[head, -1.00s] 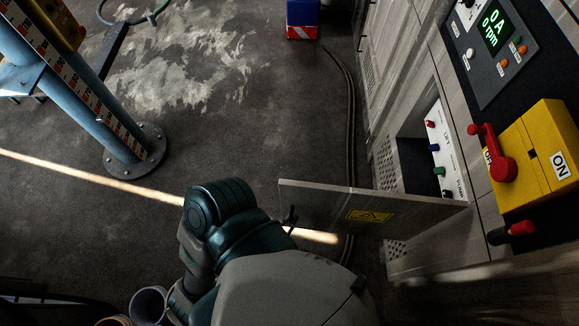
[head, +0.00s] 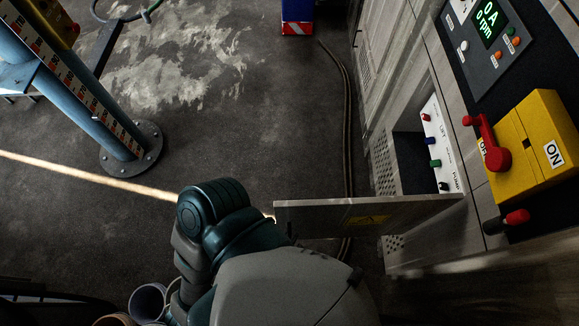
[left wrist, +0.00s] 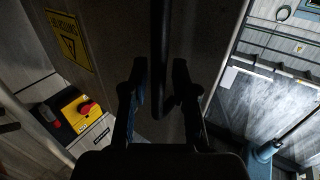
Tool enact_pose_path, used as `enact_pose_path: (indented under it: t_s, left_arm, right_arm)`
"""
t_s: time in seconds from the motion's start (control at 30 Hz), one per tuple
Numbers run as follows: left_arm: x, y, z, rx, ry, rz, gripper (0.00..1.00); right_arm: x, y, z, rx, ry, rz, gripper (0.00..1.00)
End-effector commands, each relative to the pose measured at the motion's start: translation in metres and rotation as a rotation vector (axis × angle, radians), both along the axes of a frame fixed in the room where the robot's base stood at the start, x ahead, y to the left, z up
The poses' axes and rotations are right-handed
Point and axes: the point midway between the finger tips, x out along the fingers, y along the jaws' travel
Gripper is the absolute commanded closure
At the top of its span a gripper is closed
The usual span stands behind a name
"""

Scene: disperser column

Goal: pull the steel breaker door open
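The steel breaker door (head: 415,207) stands swung out from the grey cabinet in the head view, with a yellow warning label on its face. In the left wrist view its face (left wrist: 105,75) fills the middle, with a dark vertical bar handle (left wrist: 160,40) on it. My left gripper (left wrist: 160,78) has one finger on each side of the handle, apart, with slim gaps beside the bar. The gripper looks open around the handle; contact cannot be told. In the head view my left arm hides the handle and fingers. My right gripper is not in view.
The open compartment shows a white panel (head: 436,145) with coloured knobs. A yellow switch box (head: 535,135) with a red handle and a display panel (head: 487,35) sit on the cabinet. A blue column (head: 85,95) stands left.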

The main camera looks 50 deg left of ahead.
Motion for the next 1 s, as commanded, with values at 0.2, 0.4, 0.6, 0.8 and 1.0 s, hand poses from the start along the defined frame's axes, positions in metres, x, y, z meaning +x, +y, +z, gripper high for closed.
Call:
enact_pose_path:
  t_s: [0.2,0.4,0.6,0.8,1.0]
  left_arm:
    - [0.001,-0.001,0.0,-0.002,-0.001,0.0,0.61]
    - [-0.007,-0.003,0.0,-0.002,0.0,-0.001,0.61]
    - [-0.045,-0.012,-0.001,-0.003,0.003,-0.001,0.61]
    - [-0.087,-0.023,-0.001,-0.003,0.002,-0.001,0.61]
    - [-0.112,-0.03,-0.001,-0.002,-0.001,0.0,0.61]
  right_arm:
    - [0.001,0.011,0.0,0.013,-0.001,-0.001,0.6]
    - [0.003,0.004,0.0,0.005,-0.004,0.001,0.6]
    - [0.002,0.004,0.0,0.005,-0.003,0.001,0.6]
    - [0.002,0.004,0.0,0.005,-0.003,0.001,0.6]
    - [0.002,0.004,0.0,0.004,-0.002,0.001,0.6]
